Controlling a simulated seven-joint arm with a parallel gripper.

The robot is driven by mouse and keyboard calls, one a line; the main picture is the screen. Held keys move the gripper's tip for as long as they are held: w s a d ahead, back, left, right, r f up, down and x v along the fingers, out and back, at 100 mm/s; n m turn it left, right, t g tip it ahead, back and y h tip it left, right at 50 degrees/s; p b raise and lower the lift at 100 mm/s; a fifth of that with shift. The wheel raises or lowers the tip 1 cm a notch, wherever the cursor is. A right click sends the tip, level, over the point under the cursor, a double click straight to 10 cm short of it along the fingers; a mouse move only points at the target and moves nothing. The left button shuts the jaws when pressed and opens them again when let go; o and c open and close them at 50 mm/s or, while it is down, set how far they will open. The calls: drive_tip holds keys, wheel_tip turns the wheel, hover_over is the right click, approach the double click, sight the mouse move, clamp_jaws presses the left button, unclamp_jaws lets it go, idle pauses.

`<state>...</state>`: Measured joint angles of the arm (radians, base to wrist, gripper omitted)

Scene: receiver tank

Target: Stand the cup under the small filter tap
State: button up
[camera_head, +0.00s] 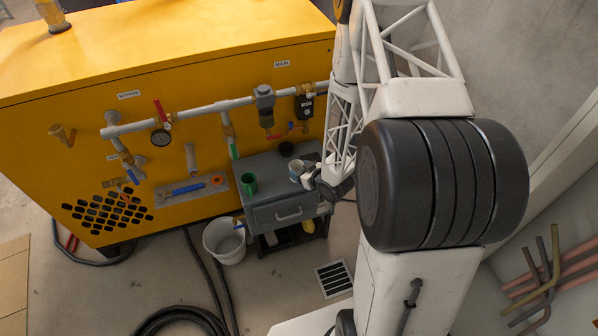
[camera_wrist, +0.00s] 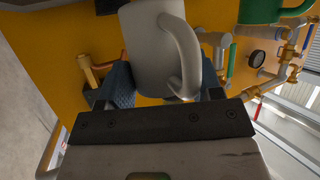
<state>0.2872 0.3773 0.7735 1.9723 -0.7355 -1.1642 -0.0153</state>
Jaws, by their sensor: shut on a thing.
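My gripper (camera_head: 314,176) is shut on a pale grey cup (camera_head: 296,172), over the right part of the grey cabinet top (camera_head: 262,168). In the wrist view the cup (camera_wrist: 152,50) sits between the blue finger pads, its handle to the right of its body. I cannot tell whether its base touches the cabinet. Two filter units hang from the white pipe behind: a grey one (camera_head: 265,105) and a black one (camera_head: 304,103). Exact outlets are too small to tell.
A green cup (camera_head: 249,184) stands on the cabinet's left part. A dark cup (camera_head: 287,149) stands at its back, near the held cup. A white bucket (camera_head: 224,241) stands on the floor. The cabinet's front middle looks clear.

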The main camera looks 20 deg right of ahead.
drive_tip(key=shift+w, duration=0.45)
drive_tip(key=shift+w+d+f, duration=0.15)
drive_tip(key=shift+w+f, duration=0.25)
drive_tip(key=shift+w, duration=0.3)
drive_tip(key=shift+f, duration=1.25)
drive_tip(key=shift+f, duration=0.15)
drive_tip(key=o, duration=0.9)
drive_tip(key=shift+o, duration=0.2)
drive_tip(key=v, duration=0.7)
drive_tip(key=shift+s, duration=0.4)
drive_tip(key=shift+d, duration=0.1)
